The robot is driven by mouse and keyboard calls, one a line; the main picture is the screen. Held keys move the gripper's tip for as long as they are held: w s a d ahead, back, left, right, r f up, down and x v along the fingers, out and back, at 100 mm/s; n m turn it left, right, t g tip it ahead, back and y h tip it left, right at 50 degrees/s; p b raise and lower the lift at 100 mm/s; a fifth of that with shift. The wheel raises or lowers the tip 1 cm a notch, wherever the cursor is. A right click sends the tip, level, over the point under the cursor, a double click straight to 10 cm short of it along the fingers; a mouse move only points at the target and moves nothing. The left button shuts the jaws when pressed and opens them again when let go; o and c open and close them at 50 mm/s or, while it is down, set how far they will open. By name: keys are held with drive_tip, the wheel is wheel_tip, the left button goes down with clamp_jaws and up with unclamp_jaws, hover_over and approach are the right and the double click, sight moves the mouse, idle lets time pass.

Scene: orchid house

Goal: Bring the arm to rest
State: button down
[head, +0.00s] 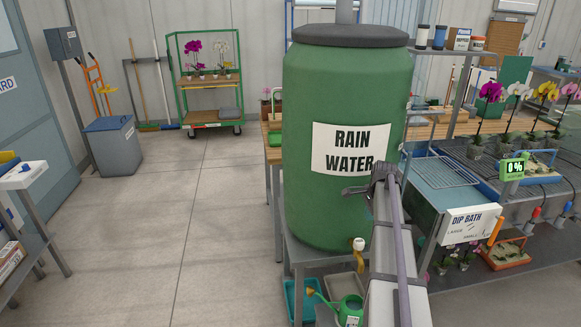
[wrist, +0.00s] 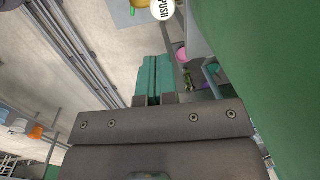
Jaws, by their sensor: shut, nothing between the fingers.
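My gripper (head: 352,192) is in front of the green rain water barrel (head: 345,95) in the head view, near the lower part of its label. My arm reaches up to it from the bottom right. In the wrist view the two teal fingers of my gripper (wrist: 152,68) lie side by side, shut and empty. The barrel's green side (wrist: 255,60) fills the right of the wrist view, close beside the gripper. I cannot tell whether any part of the arm touches it.
The barrel stands on a metal stand with a yellow tap (head: 357,255) at its front. A green watering can (head: 347,311) is below. To the right are a dip bath sign (head: 470,224) and a bench with potted orchids (head: 490,92). The floor (head: 195,220) on the left is clear.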

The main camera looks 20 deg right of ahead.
drive_tip(key=s+a+n, duration=0.5)
drive_tip(key=a+n, duration=0.1)
drive_tip(key=a, duration=0.7)
drive_tip(key=s+a+n+g, duration=0.1)
drive_tip(key=s+a+n, duration=0.5)
drive_tip(key=a, duration=0.7)
drive_tip(key=s+a+n, duration=0.6)
drive_tip(key=a+n, duration=0.2)
drive_tip(key=a, duration=0.5)
drive_tip(key=shift+a+r+p, duration=0.35)
drive_tip(key=shift+a+p, duration=0.05)
